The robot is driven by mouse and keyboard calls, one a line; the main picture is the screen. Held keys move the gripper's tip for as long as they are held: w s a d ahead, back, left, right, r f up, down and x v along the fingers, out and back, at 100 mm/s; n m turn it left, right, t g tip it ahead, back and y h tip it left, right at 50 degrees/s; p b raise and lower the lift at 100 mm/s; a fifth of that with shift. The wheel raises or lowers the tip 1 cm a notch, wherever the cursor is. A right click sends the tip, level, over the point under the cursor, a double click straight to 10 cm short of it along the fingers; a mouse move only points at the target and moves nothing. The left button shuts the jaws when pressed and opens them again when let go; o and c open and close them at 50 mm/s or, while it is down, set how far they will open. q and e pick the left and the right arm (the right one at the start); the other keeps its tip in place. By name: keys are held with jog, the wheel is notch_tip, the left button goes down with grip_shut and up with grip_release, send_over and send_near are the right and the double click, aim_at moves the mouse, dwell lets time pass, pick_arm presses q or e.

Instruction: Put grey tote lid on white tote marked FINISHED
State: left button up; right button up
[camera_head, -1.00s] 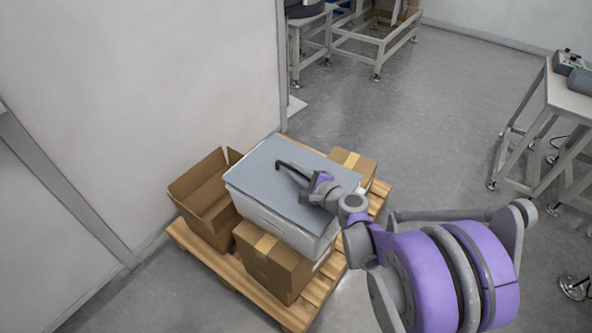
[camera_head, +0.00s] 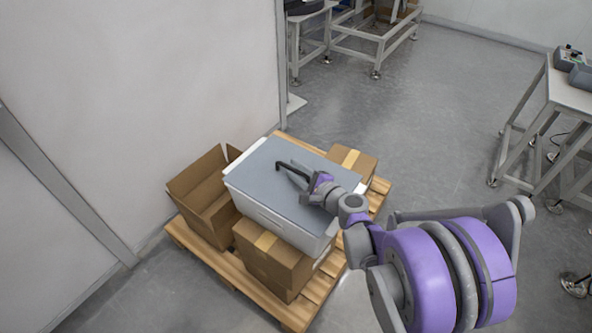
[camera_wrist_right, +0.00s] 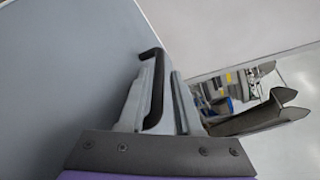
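The white tote (camera_head: 285,226) stands among cardboard boxes on a wooden pallet; I cannot read any marking on it. The grey tote lid (camera_head: 262,172) lies over its top, with the tote's white rim showing along the left and front edges. The lid's black handle (camera_head: 290,171) sticks up near its middle; it also shows in the right wrist view (camera_wrist_right: 156,88). My right gripper (camera_head: 315,185) is over the lid, and its light grey fingers (camera_wrist_right: 160,100) look closed around the handle. My left gripper is not in view.
An open cardboard box (camera_head: 205,200) stands left of the tote, with closed boxes in front (camera_head: 268,262) and behind (camera_head: 352,160). The pallet (camera_head: 225,275) is beside a white wall (camera_head: 140,90).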

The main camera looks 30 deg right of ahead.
jog(key=shift+o, duration=1.2)
jog(key=shift+s, duration=0.15)
jog(key=p+v, duration=0.2)
jog(key=v, duration=0.8)
jog(key=shift+s+r, duration=0.2)
jog(key=shift+s+f, duration=0.1)
